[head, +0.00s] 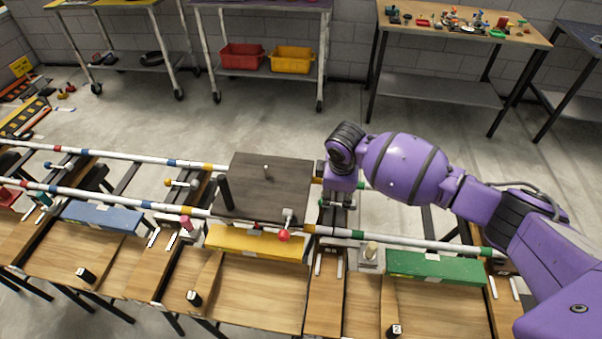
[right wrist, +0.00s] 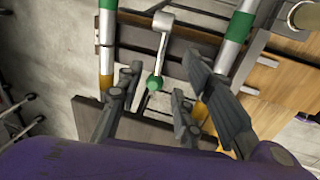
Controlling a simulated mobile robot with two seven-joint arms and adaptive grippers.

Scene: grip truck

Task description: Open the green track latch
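The green track latch (right wrist: 160,45) shows in the right wrist view as a grey lever with a green ball knob (right wrist: 155,83) at its lower end. It sits between two rails banded white, green and yellow. My right gripper (right wrist: 162,80) is open, with fingers on both sides of the knob and a visible gap to each. Whether they are level with the knob in depth I cannot tell. In the head view my right gripper (head: 338,198) is over the track just right of the dark cart, and hides most of the latch. My left gripper is not in view.
The dark cart (head: 262,185) stands on the rails left of my gripper, close to it. A red-knobbed latch (head: 284,232) is at its front. A green panel (head: 435,266), yellow panel (head: 255,243) and blue panel (head: 100,217) line the bench. Open floor lies behind the track.

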